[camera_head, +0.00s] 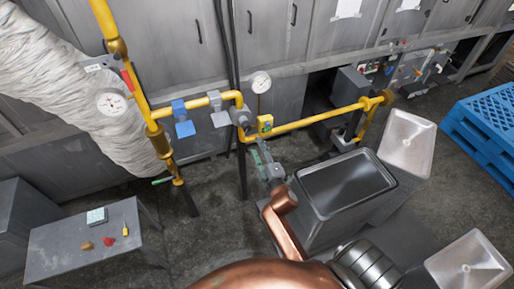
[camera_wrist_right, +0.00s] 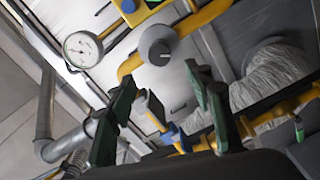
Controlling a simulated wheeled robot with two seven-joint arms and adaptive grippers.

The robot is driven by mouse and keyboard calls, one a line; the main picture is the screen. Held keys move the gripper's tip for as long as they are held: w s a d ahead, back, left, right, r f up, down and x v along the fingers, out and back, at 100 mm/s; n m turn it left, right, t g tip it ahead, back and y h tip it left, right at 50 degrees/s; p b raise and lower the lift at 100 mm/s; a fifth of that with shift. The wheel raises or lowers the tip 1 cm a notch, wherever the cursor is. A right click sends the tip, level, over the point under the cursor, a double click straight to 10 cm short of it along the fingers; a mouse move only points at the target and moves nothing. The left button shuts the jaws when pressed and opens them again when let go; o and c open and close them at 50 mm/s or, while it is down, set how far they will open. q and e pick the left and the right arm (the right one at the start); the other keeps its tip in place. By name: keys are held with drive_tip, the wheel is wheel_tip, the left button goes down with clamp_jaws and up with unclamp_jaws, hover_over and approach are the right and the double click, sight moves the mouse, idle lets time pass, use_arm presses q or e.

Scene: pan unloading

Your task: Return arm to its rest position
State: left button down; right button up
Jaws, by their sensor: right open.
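My right arm, in copper colour, reaches up from the bottom of the head view. Its right gripper (camera_head: 261,157) has green fingers and is just below the yellow pipe. In the right wrist view, the two green fingers of the gripper (camera_wrist_right: 162,92) stand apart with nothing held between them. Behind them are a yellow pipe and a round grey knob (camera_wrist_right: 157,46). A dark rectangular pan (camera_head: 345,184) rests on a grey stand, to the right of the gripper and apart from it. My left gripper is not in view.
Yellow pipes (camera_head: 315,119) with gauges (camera_head: 261,83) and valves (camera_head: 183,118) run close beyond the gripper. Metal trays (camera_head: 408,142) stand to the right, with blue pallets (camera_head: 487,120) farther off. A grey table (camera_head: 70,255) with small items is at left. Some floor is free between.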

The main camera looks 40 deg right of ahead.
drive_tip(key=s+a+f+m+g+y, duration=0.1)
drive_tip(key=s+f+g, duration=0.1)
drive_tip(key=f, duration=1)
drive_tip(key=s+a+f+m+g+y, duration=0.1)
drive_tip(key=s+a+f+g, duration=0.15)
drive_tip(key=f, duration=1.05)
drive_tip(key=s+a+f+m+g+y, duration=0.1)
drive_tip(key=s+f+m+g, duration=0.1)
drive_tip(key=s+f, duration=0.6)
drive_tip(key=s+a+f+m+g, duration=0.1)
drive_tip(key=s+f+g, duration=0.3)
drive_tip(key=f, duration=0.8)
drive_tip(key=s+f+m+g, duration=0.1)
drive_tip(key=s+f, duration=0.5)
drive_tip(key=s, duration=0.7)
drive_tip(key=s+a+f+m+g, duration=0.1)
drive_tip(key=s+f, duration=0.5)
drive_tip(key=s, duration=0.8)
drive_tip(key=s+f+m+g, duration=0.3)
drive_tip(key=s+f, duration=0.3)
drive_tip(key=s, duration=0.8)
drive_tip(key=shift+a+f+g+y, duration=0.2)
drive_tip(key=shift+f+g+y, duration=0.2)
drive_tip(key=shift+g, duration=0.35)
drive_tip(key=shift+w, duration=0.1)
